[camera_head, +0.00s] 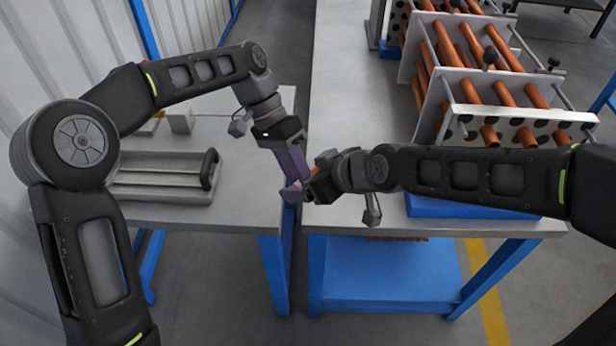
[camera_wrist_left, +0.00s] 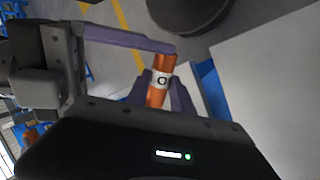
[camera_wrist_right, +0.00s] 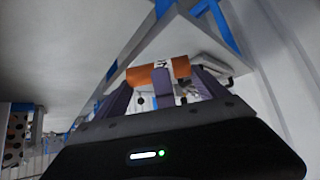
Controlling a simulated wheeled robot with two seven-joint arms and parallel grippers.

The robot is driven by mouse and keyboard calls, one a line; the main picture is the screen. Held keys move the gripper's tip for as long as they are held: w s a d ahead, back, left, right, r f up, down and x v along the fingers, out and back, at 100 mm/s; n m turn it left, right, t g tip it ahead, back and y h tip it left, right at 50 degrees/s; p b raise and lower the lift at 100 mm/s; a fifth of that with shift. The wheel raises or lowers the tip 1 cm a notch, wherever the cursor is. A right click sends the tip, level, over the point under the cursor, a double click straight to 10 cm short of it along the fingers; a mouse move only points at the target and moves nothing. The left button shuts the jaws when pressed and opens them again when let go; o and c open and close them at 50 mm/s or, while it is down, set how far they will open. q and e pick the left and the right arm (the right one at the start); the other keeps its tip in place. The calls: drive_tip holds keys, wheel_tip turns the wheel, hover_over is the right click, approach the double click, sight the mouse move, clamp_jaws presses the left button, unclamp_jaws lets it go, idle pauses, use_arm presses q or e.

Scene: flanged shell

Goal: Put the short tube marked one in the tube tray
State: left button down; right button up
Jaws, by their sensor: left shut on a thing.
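A short orange tube (camera_wrist_left: 157,95) with a white label band shows in the left wrist view; the dark mark on the band looks ring-like and I cannot read it. My left gripper (camera_head: 293,178) is shut on the tube between the two tables. The tube also crosses the right wrist view (camera_wrist_right: 140,75), with a purple finger in front of it. My right gripper (camera_head: 305,188) is close beside the left one, its fingers spread apart around the tube (camera_wrist_right: 165,90). In the head view the grippers mostly hide the tube. The grey grooved tray (camera_head: 150,188) lies on the left table.
The tray has a black handle (camera_head: 209,168) at its right end. A rack (camera_head: 470,110) with several long orange tubes stands on the right table (camera_head: 340,110). A narrow gap separates the tables. The right table's left part is clear.

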drive_tip(key=c, duration=1.1)
use_arm(q)
drive_tip(key=c, duration=1)
unclamp_jaws()
drive_tip(key=shift+c, duration=0.2)
use_arm(e)
drive_tip(key=shift+o, duration=0.2)
